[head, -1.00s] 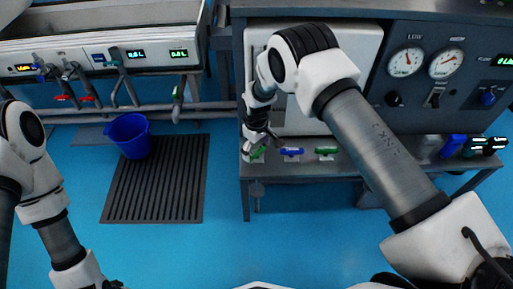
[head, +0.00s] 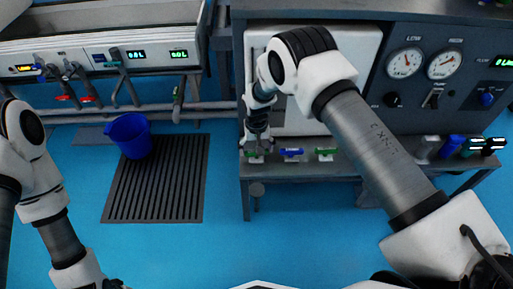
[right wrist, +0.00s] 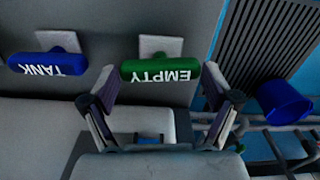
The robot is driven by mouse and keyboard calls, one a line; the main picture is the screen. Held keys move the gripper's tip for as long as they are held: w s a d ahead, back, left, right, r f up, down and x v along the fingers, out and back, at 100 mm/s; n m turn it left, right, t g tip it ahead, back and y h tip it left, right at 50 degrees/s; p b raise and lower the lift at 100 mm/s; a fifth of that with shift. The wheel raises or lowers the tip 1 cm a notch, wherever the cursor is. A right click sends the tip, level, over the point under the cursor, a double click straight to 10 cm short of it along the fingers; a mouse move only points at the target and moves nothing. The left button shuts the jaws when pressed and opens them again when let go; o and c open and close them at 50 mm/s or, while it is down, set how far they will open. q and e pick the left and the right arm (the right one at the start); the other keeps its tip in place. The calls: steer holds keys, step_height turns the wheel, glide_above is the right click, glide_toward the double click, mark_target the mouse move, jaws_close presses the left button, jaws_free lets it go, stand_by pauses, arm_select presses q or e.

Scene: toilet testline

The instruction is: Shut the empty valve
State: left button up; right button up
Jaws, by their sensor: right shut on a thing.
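The empty valve has a green handle (head: 254,154) at the left end of the bench's front ledge. In the right wrist view the handle (right wrist: 161,72) reads EMPTY, upside down, and lies crosswise in the picture. My right gripper (head: 257,143) is over this handle from above. In the right wrist view the fingers of my right gripper (right wrist: 160,100) are at the handle's two ends, shut on it. My left arm shows at the left edge of the head view, but its gripper is out of sight.
A blue TANK handle (right wrist: 47,64) sits beside the green one, and another green handle (head: 326,153) is further right. The panel with gauges (head: 405,62) stands behind. Blue floor is open in front.

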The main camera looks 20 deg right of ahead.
steer(key=shift+f+m, duration=0.1)
steer(key=shift+m, duration=0.5)
steer(key=shift+s, duration=0.1)
steer(key=o, duration=0.9)
step_height(320, 180, up, 12)
